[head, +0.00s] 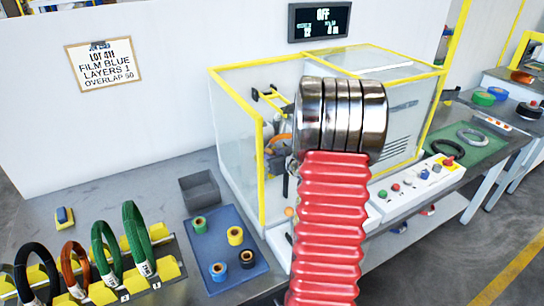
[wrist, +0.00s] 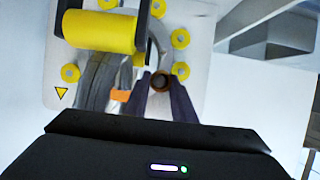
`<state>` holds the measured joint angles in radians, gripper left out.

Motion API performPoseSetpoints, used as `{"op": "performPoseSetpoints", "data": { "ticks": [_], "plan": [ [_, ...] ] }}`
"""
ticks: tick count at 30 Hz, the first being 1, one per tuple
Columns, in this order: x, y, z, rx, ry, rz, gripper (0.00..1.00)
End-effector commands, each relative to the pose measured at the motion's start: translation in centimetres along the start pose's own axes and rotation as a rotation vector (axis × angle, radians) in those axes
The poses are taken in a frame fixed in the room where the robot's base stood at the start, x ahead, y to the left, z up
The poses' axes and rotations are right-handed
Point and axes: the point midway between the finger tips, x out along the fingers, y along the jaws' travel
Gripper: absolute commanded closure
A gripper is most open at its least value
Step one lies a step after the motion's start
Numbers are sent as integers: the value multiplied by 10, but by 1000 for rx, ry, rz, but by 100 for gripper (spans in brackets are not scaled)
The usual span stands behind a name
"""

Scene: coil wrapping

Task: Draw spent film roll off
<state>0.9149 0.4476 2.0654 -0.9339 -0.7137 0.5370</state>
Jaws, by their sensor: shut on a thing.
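In the wrist view my gripper (wrist: 160,76) has its two dark fingers on either side of a small brown, round roll end with a dark centre, the spent film roll (wrist: 160,83). The fingers are shut on it. The roll is in front of a pale machine plate (wrist: 192,62) that carries several yellow rollers, and I cannot tell whether it is still on its spindle. In the head view my red and chrome arm hides the gripper and roll. The yellow-framed wrapping machine (head: 233,70) stands behind the arm, and its display (head: 319,21) reads OFF.
A large yellow roller (wrist: 98,32) and a grey coil (wrist: 95,82) are close by, left of my fingers. A blue tray (head: 222,225) holds several small film rolls. A rack of coils (head: 100,290) stands at left. A button panel (head: 400,190) fronts the machine.

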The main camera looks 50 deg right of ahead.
Motion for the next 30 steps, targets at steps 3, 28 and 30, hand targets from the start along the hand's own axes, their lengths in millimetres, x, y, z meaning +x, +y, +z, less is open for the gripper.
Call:
{"op": "performPoseSetpoints", "data": {
  "ticks": [3, 28, 30],
  "plan": [
    [0, 0, 0, 0, 0, -1, 82],
    [-10, -1, 4, -1, -1, -1, 100],
    [-12, -1, 5, -1, -1, -1, 100]
  ]
}}
